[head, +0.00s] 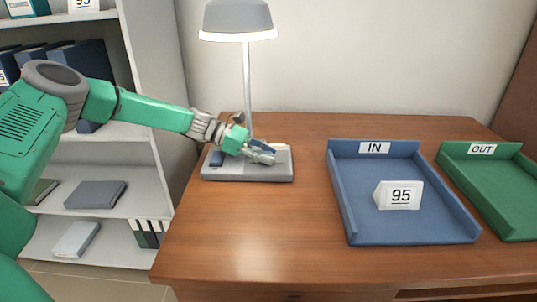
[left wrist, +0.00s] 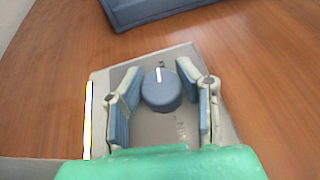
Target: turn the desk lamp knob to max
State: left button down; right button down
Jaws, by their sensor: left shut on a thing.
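The desk lamp has a grey shade (head: 238,20) with a bright lower rim, a thin pole, and a grey base (head: 250,174) on the desk. In the left wrist view, the round blue knob (left wrist: 161,92) sits on the base, its white pointer line towards the top of the picture. My left gripper (head: 262,153) is low over the base in the head view and hides the knob there. In the left wrist view, the left gripper's (left wrist: 162,88) blue-padded fingers are shut on the knob, one on each side. My right gripper is out of view.
On the wooden desk (head: 270,235), right of the lamp, are a blue IN tray (head: 345,205) holding a white "95" sign (head: 398,195), and a green OUT tray (head: 480,190). A shelf unit (head: 150,90) stands at the left. The desk's front left is clear.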

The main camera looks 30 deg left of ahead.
pick_arm(q)
jog(key=shift+s+a+f+g, duration=0.1)
jog(key=shift+a+f+g, duration=0.1)
jog(key=shift+f+g, duration=0.15)
jog(key=c, duration=1.1)
grip_release()
jog(key=shift+a, duration=0.1)
jog(key=shift+a+r, duration=0.35)
jog(key=shift+a, duration=0.1)
jog(key=v, duration=1.1)
jog(key=shift+f, duration=0.35)
